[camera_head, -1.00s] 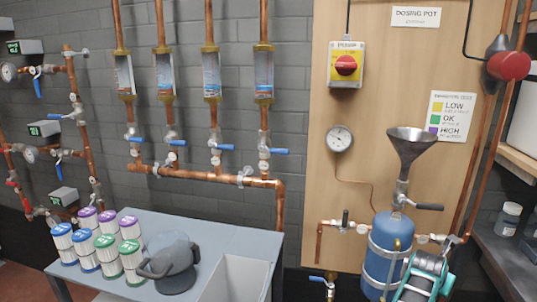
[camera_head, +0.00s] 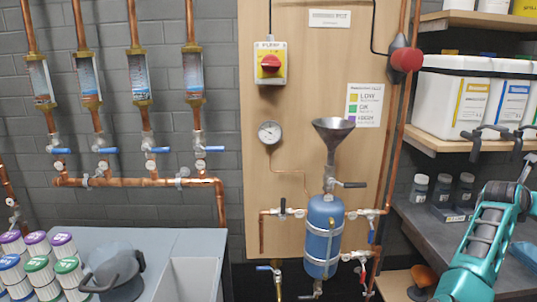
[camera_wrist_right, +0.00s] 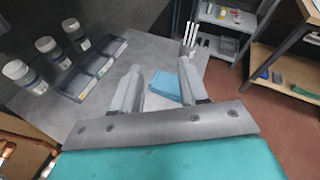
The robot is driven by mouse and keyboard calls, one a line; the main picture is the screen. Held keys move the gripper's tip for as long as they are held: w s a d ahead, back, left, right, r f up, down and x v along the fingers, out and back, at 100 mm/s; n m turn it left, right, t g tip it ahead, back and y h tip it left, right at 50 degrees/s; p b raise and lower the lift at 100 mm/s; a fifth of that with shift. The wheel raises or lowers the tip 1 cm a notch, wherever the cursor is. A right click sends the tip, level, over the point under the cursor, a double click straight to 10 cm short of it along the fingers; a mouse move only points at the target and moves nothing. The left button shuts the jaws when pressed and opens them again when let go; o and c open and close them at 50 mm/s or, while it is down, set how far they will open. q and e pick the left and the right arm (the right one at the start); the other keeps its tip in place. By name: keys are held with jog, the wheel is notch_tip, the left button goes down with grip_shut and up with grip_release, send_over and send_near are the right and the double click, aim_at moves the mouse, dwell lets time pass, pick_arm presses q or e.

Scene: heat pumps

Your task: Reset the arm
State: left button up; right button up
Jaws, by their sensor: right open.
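My right arm (camera_head: 484,240), teal with grey parts, reaches up from the lower right in the head view, over the grey side bench (camera_head: 425,222). My right gripper (camera_wrist_right: 160,76) shows in the right wrist view with its two grey fingers apart and nothing held between them. It points over the bench. A flat blue item (camera_wrist_right: 172,88) on the bench shows between and beyond the fingers. My left gripper is in neither current view.
A blue dosing tank (camera_head: 324,240) with a metal funnel (camera_head: 333,128) stands left of my arm. Bottles (camera_head: 441,188) stand on the bench. Above is a shelf (camera_head: 470,146) with white bins. Colored-lid cartridges (camera_head: 38,262) are on the left table. A rack (camera_wrist_right: 225,28) stands farther off.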

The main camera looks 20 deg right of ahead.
jog(key=s+d+r+m+g+h, duration=0.2)
jog(key=s+d+r, duration=0.4)
jog(key=s+r, duration=0.45)
jog(key=w+a+r+n+h, duration=0.3)
jog(key=r+n+h, duration=0.2)
jog(key=r+n, duration=0.15)
jog(key=w+a+f+n+t+y, duration=0.2)
jog(key=w+a+n+t+y, duration=0.2)
jog(key=w+a+n+t, duration=0.85)
jog(key=w+a+f+n+t+y, duration=0.35)
jog(key=w+a+n+t, duration=0.4)
jog(key=n, duration=0.95)
jog(key=s+a+f+n+g+y, duration=0.2)
jog(key=a+f+n+y, duration=1.2)
jog(key=a+f+n, duration=0.75)
jog(key=s+a+f+n+g+y, duration=0.1)
jog(key=s+a+f+g, duration=0.4)
jog(key=s+f, duration=0.4)
jog(key=s+a+f+n+g+y, duration=0.1)
jog(key=s+a+f+n+g, duration=0.1)
jog(key=s+a+f, duration=0.75)
jog(key=w+a+f+m, duration=0.2)
jog(key=a+m, duration=0.3)
jog(key=a, duration=0.2)
jog(key=shift+w+t, duration=0.15)
jog(key=shift+t, duration=0.15)
